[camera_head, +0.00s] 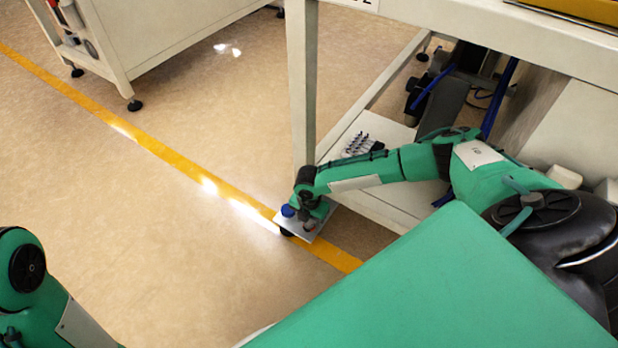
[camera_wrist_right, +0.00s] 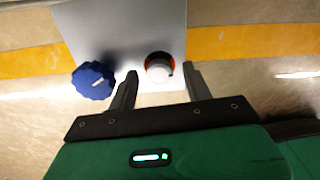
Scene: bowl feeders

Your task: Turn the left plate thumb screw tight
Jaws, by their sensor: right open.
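A thin grey plate (camera_wrist_right: 122,30) lies under my right gripper (camera_wrist_right: 160,72), above the floor. A blue lobed knob (camera_wrist_right: 93,80) sits at the plate's lower left corner in the right wrist view, outside my fingers. A round pale knob (camera_wrist_right: 158,68) with an orange-red ring under it lies between my open fingertips, with no clear contact on either side. I cannot tell for sure which knob is the left plate thumb screw. In the head view the plate (camera_head: 297,232) and blue knob (camera_head: 288,211) show by my right wrist. My left gripper is out of view.
The plate is beside a pale bench leg (camera_head: 302,90) and a low shelf (camera_head: 378,130) carrying a rack of small dark items (camera_head: 360,146). A yellow floor line (camera_head: 150,143) passes below the plate. The floor to the left is clear up to another cabinet (camera_head: 165,35).

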